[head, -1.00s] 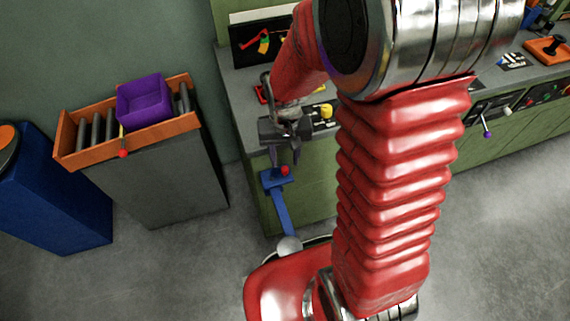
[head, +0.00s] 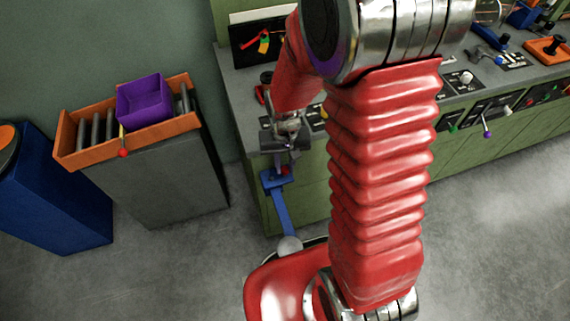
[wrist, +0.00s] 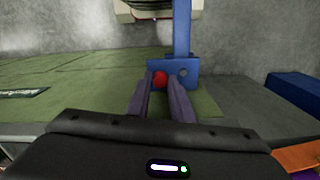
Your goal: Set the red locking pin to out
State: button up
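The red locking pin (wrist: 160,78) has a round red knob on a blue plate (wrist: 195,70), with a dark round hole to the right of the knob. In the head view, the knob (head: 286,171) shows small at the top of the blue bracket, partly covered by my gripper. My gripper (wrist: 161,82) points at the plate, its two dark fingers apart, with the knob seen between their tips. I cannot tell whether either finger touches it. In the head view, my gripper (head: 285,161) is just above the bracket.
A green bench with a grey top (head: 236,88) stands behind the bracket and carries several controls. At left, an orange roller tray (head: 66,140) holds a purple bin (head: 144,99) on a grey cabinet (head: 165,180). A blue cabinet (head: 55,200) stands farther left. The floor between is clear.

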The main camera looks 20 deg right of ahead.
aim_at(285, 168)
grip_shut()
jog(key=shift+r, duration=1.05)
jog(key=o, duration=0.5)
grip_release()
jog(key=shift+o, duration=0.2)
notch_tip(285, 168, up, 14)
jog(key=shift+f, duration=0.15)
